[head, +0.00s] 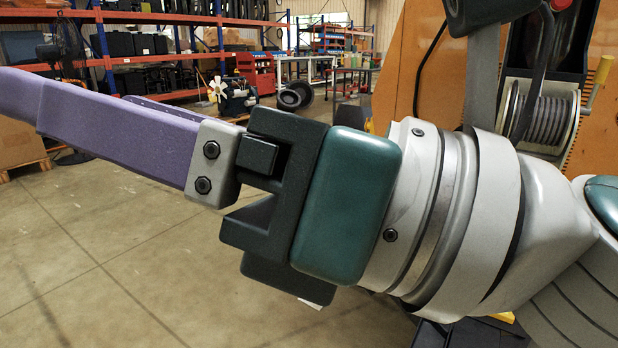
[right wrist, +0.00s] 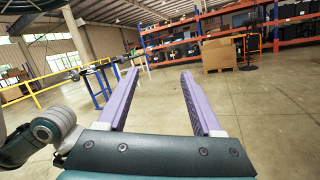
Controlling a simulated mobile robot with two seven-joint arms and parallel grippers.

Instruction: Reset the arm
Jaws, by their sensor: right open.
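My right gripper shows in the right wrist view (right wrist: 160,74) with its two purple fingers wide apart and nothing between them. In the head view my right arm comes in from the right. Its teal and grey wrist fills the middle, and the near purple finger stretches to the left edge, held in the air above the floor. The far finger is mostly hidden behind it. The orange light tower (head: 412,62) stands behind the arm at the right, with a winch drum (head: 545,115) and a yellow-handled crank (head: 600,75). My left gripper is not seen.
Shelves with orange beams (right wrist: 215,33) hold dark cases along the back. Cardboard boxes (right wrist: 219,55) stand before them. A blue-legged stand (right wrist: 100,85) and yellow railing (right wrist: 60,82) are left in the wrist view. The concrete floor (right wrist: 240,105) ahead is clear.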

